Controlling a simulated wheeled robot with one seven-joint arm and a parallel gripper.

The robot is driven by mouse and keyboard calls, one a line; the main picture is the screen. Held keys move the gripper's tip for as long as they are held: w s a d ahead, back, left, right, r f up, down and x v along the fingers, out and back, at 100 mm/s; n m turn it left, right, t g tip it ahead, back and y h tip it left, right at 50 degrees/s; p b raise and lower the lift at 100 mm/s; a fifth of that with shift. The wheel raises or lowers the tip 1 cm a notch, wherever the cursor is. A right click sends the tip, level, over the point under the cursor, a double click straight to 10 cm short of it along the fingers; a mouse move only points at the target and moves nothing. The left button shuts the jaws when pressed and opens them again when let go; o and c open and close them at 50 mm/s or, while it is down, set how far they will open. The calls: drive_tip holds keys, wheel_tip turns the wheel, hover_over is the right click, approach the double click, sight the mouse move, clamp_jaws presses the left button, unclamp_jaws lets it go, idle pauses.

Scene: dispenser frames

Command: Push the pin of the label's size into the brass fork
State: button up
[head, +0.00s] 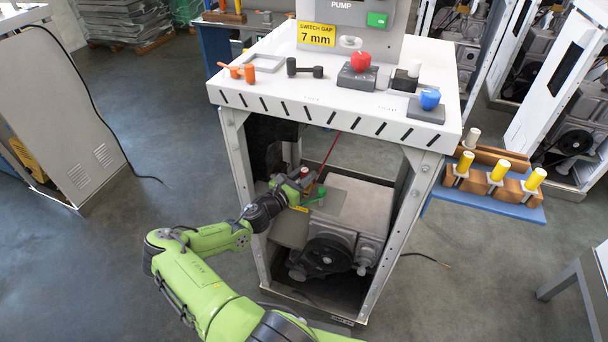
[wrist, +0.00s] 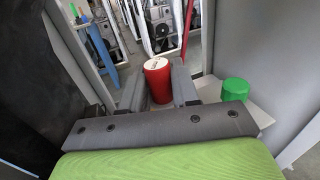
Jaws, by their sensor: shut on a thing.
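My gripper (head: 302,183) is inside the open front of the pump cabinet, below the white top. In the wrist view its two grey fingers (wrist: 158,88) are shut on a red cylinder with a pale, marked top (wrist: 157,76). A green cylinder (wrist: 235,89) stands to the right on a pale ledge; it also shows in the head view (head: 320,195). The yellow label (head: 317,36) reads "SWITCH GAP 7 mm". I cannot make out the brass fork or the lower end of the red cylinder. Several yellow-topped pins (head: 498,172) stand in brown blocks on the right.
The white cabinet top (head: 270,90) carries orange and black handles, a red knob (head: 360,62) and a blue knob (head: 429,99). Cabinet posts (head: 402,215) flank the opening. A grey machine (head: 350,220) fills the lower inside. A blue shelf (head: 505,205) juts out at right.

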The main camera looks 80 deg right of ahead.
drive_tip(key=shift+f+b, duration=0.45)
drive_tip(key=shift+f, duration=0.25)
drive_tip(key=o, duration=1.1)
drive_tip(key=p+v, duration=0.1)
drive_tip(key=v, duration=1.4)
drive_tip(key=shift+w+a+p, duration=0.15)
drive_tip(key=shift+a+p, duration=0.15)
drive_tip(key=shift+a, duration=0.05)
